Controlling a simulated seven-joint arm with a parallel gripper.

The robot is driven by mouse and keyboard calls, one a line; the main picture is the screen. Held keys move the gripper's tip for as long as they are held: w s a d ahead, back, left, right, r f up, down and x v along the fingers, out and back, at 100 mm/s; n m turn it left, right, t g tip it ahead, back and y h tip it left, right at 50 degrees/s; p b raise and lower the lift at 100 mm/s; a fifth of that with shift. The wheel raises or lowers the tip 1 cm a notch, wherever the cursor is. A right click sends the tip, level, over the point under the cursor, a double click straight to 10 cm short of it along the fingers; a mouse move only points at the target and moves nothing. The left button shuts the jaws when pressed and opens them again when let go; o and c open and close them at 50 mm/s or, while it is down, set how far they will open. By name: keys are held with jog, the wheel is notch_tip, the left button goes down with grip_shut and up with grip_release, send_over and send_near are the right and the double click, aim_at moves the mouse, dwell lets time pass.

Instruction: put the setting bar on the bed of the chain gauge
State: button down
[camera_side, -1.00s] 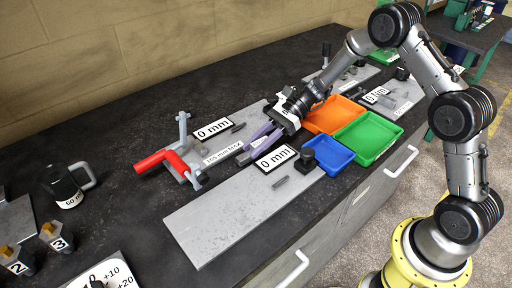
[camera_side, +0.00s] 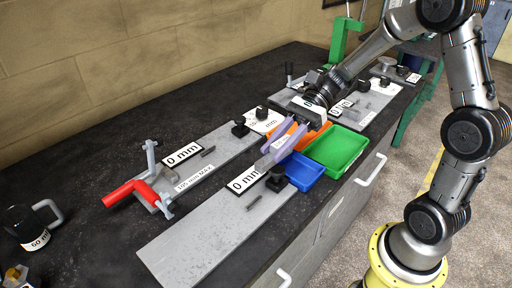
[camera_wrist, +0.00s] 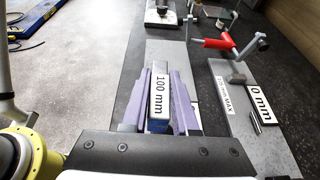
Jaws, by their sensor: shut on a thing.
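My gripper (camera_side: 268,162), with purple fingers, is shut on the setting bar (camera_wrist: 160,95), a block labelled "100 mm". In the side view the fingers largely hide the bar. They appear above the worktop, over or near the front grey plate's right end and the trays; the exact height is unclear. The front grey plate (camera_side: 195,240) carries a "0 mm" sign (camera_side: 243,180) and a dark block. Behind it, another grey plate (camera_side: 218,150) is marked "105 mm MAX" and has a red-handled clamp (camera_side: 130,190). I cannot tell which plate is the chain gauge's bed.
Blue (camera_side: 303,172), green (camera_side: 337,150) and orange trays stand right of the plates. More plates with fittings lie farther back. The dark worktop (camera_side: 100,150) is clear behind the red handle.

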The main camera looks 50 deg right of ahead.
jog(key=shift+s+d+r, duration=0.1)
jog(key=shift+d+r, duration=0.05)
jog(key=shift+r, duration=0.15)
jog(key=w+r, duration=0.2)
jog(key=w, duration=0.4)
send_over(194, 163)
jog(key=shift+n+g, duration=0.3)
jog(key=shift+g, duration=0.1)
notch_tip(194, 163, down, 10)
jog(key=shift+s, duration=0.15)
jog(key=shift+f, duration=0.25)
jog(key=shift+w+f, duration=0.2)
jog(key=shift+f, duration=1.35)
jog(key=shift+f, duration=0.2)
jog(key=c, duration=0.7)
grip_release()
